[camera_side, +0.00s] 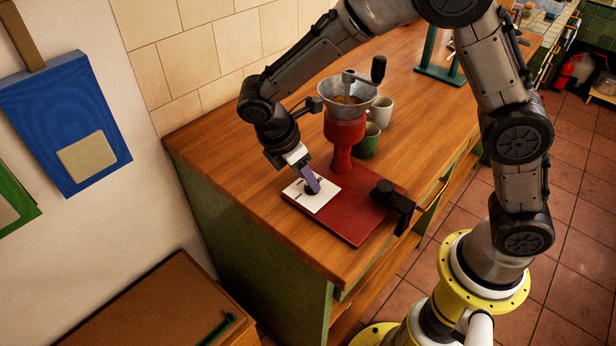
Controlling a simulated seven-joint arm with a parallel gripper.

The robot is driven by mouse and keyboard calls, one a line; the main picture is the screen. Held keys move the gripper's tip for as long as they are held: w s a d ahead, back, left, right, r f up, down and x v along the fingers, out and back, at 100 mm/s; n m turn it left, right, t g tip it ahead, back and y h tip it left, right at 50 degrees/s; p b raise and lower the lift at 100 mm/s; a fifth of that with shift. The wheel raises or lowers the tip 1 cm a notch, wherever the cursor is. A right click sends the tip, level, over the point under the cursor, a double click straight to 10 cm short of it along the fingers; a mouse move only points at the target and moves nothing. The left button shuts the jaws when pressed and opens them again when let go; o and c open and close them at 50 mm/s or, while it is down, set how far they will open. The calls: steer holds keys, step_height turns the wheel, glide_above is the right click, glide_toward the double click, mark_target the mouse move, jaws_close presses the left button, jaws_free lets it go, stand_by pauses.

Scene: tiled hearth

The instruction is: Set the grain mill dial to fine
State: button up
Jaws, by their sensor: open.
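The grain mill (343,133) stands on the wooden counter, with a red body, a grey metal hopper (346,97) holding some grain and a crank with a black knob. Its dark red base plate (352,223) lies flat on the counter. A white dial plate (325,200) with small dark marks sits at the left of the base. My gripper (311,189) points down at the dark dial knob (310,191) on this plate. It is open, with its purple-grey fingers at the knob and partly hiding it. I cannot tell whether they touch it, or read the setting.
A black clamp (394,203) grips the base at the counter's front edge. A green mug (367,141) and a white mug (381,111) stand behind the mill. A tiled wall borders the counter's back. The counter (232,171) is clear to the left.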

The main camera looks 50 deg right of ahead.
steer(key=shift+s+d+f, duration=0.1)
steer(key=shift+d+f, duration=0.15)
steer(key=shift+f, duration=0.3)
jaws_close()
